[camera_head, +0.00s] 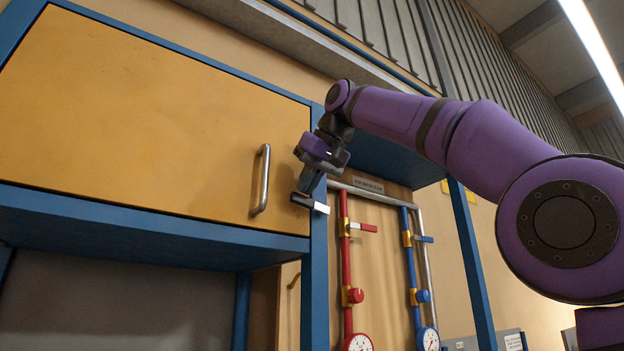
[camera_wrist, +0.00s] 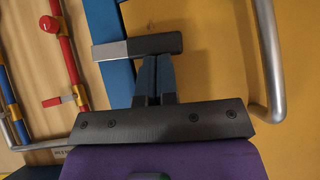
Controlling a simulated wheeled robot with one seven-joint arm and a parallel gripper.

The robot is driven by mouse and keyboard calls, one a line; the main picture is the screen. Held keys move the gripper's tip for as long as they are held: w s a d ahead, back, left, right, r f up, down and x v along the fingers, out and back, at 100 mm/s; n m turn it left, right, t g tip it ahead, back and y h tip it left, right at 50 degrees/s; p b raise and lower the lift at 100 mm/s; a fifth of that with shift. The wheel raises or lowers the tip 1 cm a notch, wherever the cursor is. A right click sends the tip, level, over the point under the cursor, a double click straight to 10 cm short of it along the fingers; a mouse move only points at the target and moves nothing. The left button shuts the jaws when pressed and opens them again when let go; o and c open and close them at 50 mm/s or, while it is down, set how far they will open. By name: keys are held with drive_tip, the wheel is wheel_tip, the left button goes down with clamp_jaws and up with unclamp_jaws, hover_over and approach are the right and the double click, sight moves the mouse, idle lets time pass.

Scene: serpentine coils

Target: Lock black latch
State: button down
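The black latch (camera_head: 301,200) is a short bar with a black part and a pale end. In the wrist view the black latch (camera_wrist: 154,44) lies just beyond my fingertips. My gripper (camera_head: 308,186) is just above the latch in the head view. In the wrist view my gripper (camera_wrist: 155,62) has its two fingers side by side with nothing seen between them. The fingertips are at the latch's edge; I cannot tell whether they touch.
The door's metal handle (camera_head: 261,180) stands out left of the latch, and close to my gripper in the wrist view (camera_wrist: 268,60). Red pipe (camera_head: 346,260) and blue pipe (camera_head: 411,270) with valves and gauges stand right of the post. Open space lies below the cabinet.

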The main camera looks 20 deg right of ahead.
drive_tip(key=shift+a+f, duration=0.3)
drive_tip(key=shift+f, duration=0.2)
drive_tip(key=shift+s, duration=0.1)
idle(0.3)
